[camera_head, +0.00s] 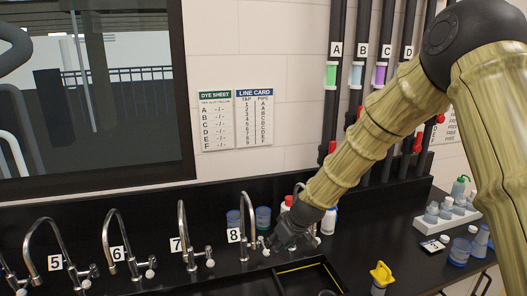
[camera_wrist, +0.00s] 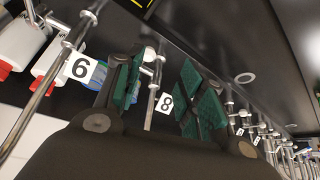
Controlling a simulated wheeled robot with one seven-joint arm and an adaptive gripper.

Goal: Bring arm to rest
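My arm (camera_head: 375,130) reaches down from the upper right in the head view, over the black counter. My gripper (camera_head: 290,233) is beside the tap labelled 8 (camera_head: 245,225), close to its handle. In the wrist view my gripper (camera_wrist: 155,95) has its two green-padded fingers spread apart, with a clear gap between them. The label 8 (camera_wrist: 165,103) and a tap's metal parts show through that gap, beyond the fingers. No held object shows between the pads. Whether a finger touches the tap cannot be told.
Taps 5 (camera_head: 35,250), 6 (camera_head: 112,245) and 7 (camera_head: 185,235) stand in a row to the left. Blue cups and white bottles stand behind my gripper. A yellow-topped bottle (camera_head: 381,275) and a white rack (camera_head: 445,215) are to the right. Vertical pipes (camera_head: 335,75) line the wall.

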